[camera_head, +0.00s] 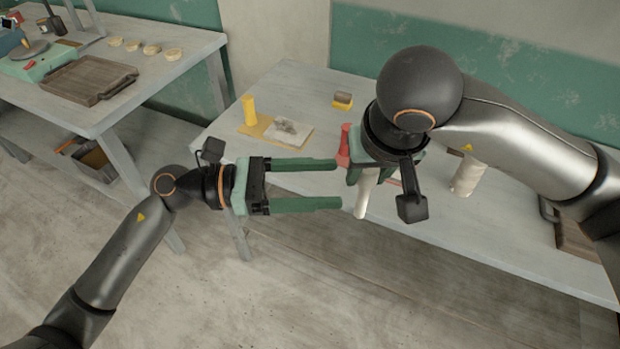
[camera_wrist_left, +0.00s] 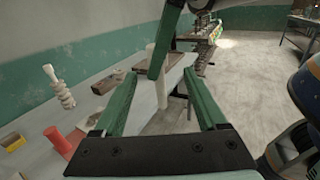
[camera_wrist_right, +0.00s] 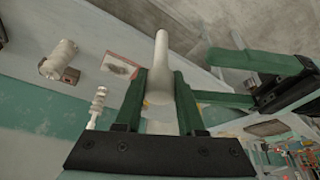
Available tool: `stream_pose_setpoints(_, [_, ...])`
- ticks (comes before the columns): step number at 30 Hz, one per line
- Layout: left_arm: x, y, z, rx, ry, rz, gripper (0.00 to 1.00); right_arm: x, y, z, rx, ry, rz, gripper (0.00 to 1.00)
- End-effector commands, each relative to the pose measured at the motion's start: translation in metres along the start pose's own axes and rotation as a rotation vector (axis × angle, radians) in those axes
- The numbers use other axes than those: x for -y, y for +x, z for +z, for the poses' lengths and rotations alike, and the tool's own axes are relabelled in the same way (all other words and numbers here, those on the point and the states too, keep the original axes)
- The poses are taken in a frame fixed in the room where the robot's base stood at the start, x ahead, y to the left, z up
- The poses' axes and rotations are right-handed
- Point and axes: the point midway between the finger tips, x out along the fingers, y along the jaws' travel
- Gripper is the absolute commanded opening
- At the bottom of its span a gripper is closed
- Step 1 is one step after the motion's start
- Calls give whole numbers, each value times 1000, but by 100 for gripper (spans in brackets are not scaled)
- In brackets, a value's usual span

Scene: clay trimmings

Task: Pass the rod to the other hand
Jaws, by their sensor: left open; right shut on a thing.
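In the right wrist view the rod (camera_wrist_right: 161,50) sticks out between the closed fingers. My left gripper (camera_head: 338,184) is open and empty, its fingers level and pointing right at the rod. The rod is just beyond the fingertips in the head view. In the left wrist view the rod (camera_wrist_left: 161,80) appears in the gap between the left fingers; I see no contact.
The grey table (camera_head: 450,235) lies behind and below the grippers. It holds a red cylinder (camera_head: 344,140), a yellow cylinder (camera_head: 249,110), a board with clay (camera_head: 288,130), a sponge (camera_head: 342,100) and a pale ridged cylinder (camera_head: 468,178). A second table with a brown tray (camera_head: 88,78) stands left.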

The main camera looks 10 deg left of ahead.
Motion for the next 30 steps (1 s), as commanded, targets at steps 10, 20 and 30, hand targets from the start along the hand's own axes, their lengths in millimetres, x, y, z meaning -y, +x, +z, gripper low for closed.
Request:
stream_pose_setpoints(10, [0,66,2,8,-5,0,74,0,0,0,0,0,0,0])
stream_pose_setpoints(20, [0,103,1,5,-7,2,74,0,0,0,-1,0,0,0])
stream_pose_setpoints(30, [0,106,1,4,-6,2,74,0,0,0,-1,0,0,0])
